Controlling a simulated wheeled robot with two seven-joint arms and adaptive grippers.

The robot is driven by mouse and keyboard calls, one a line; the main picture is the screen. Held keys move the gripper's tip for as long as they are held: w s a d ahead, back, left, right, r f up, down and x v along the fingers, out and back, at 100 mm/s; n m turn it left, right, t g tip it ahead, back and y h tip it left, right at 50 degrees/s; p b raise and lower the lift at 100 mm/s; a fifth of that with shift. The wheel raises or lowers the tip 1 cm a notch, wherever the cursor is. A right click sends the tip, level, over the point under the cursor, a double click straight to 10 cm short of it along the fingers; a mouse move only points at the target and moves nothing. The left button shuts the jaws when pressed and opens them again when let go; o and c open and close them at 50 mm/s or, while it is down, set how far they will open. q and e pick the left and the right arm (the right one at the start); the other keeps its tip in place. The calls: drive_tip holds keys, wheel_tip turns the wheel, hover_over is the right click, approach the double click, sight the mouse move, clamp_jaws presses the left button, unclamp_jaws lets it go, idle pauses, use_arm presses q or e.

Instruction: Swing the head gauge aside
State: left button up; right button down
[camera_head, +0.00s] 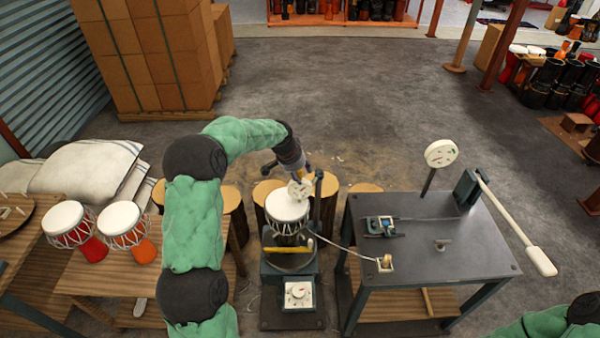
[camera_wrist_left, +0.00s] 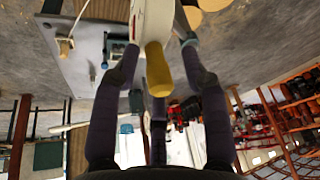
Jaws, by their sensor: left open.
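The head gauge (camera_head: 300,189), a small pale dial, sits over the white head of a goblet drum (camera_head: 288,207) on the dark stand. My left gripper (camera_head: 291,168) reaches it from behind, and its fingers are partly hidden by the arm. In the left wrist view, the open fingers (camera_wrist_left: 162,46) stand on either side of a yellow knob (camera_wrist_left: 158,72), with a pale round part (camera_wrist_left: 152,20) beyond it. I cannot tell whether the fingers touch the knob. My right gripper is out of view; only part of the right arm shows at lower right.
A grey worktable (camera_head: 450,255) stands right of the stand, with a round dial on a post (camera_head: 440,153) and a long white-handled lever (camera_head: 518,228). Two goblet drums stand on a wooden bench (camera_head: 100,278) at left. Log stools (camera_head: 232,212) stand behind the stand.

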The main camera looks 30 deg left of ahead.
use_arm(q)
drive_tip(key=shift+r, duration=0.1)
clamp_jaws()
